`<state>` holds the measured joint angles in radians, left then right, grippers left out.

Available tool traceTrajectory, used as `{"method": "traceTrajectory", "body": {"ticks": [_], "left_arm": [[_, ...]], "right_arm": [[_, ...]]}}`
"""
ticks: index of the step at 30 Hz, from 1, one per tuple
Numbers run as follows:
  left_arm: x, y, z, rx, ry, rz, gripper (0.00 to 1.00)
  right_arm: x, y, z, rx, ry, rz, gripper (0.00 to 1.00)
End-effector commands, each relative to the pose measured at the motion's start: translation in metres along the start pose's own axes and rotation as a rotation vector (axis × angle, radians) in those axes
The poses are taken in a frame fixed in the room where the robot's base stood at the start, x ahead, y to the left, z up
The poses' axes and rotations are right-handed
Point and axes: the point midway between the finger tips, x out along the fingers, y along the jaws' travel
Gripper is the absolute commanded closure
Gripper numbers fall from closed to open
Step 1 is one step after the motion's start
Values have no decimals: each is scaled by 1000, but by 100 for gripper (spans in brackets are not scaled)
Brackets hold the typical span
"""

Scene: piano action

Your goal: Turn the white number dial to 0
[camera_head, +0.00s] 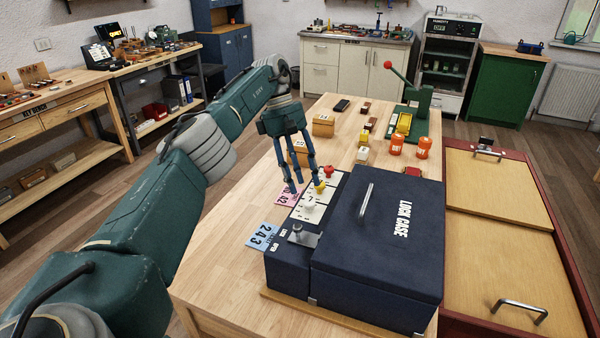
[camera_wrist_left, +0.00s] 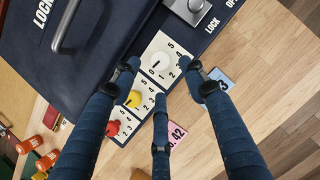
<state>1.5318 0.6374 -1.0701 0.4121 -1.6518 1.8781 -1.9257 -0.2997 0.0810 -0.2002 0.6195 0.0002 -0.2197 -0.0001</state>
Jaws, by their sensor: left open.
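The white number dial (camera_head: 309,208) sits on a white numbered plate on the side strip of the dark blue lock case (camera_head: 375,240). It also shows in the left wrist view (camera_wrist_left: 158,62), with digits around it; I cannot tell which digit it points to. A yellow dial (camera_wrist_left: 133,99) and a red dial (camera_wrist_left: 113,128) stand in line beyond it. My left gripper (camera_head: 308,188) points down over the dials, its three fingers spread and empty. In the left wrist view its fingertips (camera_wrist_left: 162,73) surround the white dial's place, with no clear contact. My right gripper is out of view.
A metal latch knob (camera_head: 302,234) is on the case near the LOCK and OPEN labels. A blue card reading 243 (camera_head: 262,237) and a pink card (camera_head: 285,197) lie beside the case. Orange canisters (camera_head: 397,145) and a green press (camera_head: 415,110) stand farther back.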

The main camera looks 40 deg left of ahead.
Motion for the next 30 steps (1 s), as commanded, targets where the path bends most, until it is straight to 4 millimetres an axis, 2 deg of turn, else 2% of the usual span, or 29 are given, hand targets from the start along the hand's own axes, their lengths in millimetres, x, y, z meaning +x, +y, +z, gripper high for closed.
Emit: {"method": "traceTrajectory", "body": {"ticks": [12, 30], "left_arm": [[-22, 0, 0, -1, 1, 0, 56], [-23, 0, 0, 0, 1, 0, 56]], "right_arm": [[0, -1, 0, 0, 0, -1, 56], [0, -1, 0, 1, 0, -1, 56]]}}
